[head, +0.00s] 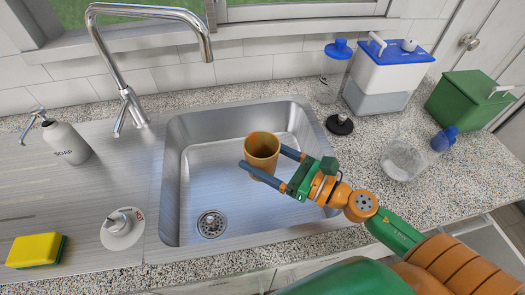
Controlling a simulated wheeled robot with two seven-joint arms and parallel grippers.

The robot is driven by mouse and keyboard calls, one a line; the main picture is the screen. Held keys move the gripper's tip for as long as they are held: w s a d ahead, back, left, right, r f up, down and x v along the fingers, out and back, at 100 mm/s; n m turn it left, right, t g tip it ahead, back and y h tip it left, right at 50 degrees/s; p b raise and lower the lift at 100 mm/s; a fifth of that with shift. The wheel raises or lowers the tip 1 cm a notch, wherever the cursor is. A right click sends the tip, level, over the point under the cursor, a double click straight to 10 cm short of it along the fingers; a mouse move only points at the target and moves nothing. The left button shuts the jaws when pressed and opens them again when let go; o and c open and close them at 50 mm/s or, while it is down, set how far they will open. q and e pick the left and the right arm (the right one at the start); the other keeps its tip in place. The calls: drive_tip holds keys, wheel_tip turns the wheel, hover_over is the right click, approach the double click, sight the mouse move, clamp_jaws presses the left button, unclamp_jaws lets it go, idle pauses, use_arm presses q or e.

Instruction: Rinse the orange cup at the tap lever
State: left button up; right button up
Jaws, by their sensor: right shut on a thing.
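The orange cup (262,152) is upright above the sink basin, its open mouth facing up. My right gripper (262,162) is shut on the cup, with one finger on each side of it. The arm reaches in from the lower right. The chrome tap (113,62) stands behind the sink at the left, and its spout end points down above the back of the basin, up and left of the cup. The tap lever (121,118) is low on the tap's body. No water shows at the spout. My left gripper is not in view.
The steel sink (190,190) has a drain (211,223). A soap bottle (66,140), a yellow sponge (36,250) and a round white item (122,228) are left.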

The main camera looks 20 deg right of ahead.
drive_tip(key=shift+w+a, duration=0.1)
drive_tip(key=shift+w, duration=0.1)
drive_tip(key=shift+w+p, duration=0.3)
drive_tip(key=shift+w, duration=0.4)
use_arm(q)
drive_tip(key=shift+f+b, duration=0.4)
drive_tip(key=shift+b, duration=0.4)
use_arm(e)
drive_tip(key=w+a+f, duration=0.2)
drive_tip(key=w+a, duration=0.1)
drive_tip(key=w, duration=0.8)
drive_tip(key=shift+a+f, duration=0.15)
drive_tip(key=shift+f, duration=0.15)
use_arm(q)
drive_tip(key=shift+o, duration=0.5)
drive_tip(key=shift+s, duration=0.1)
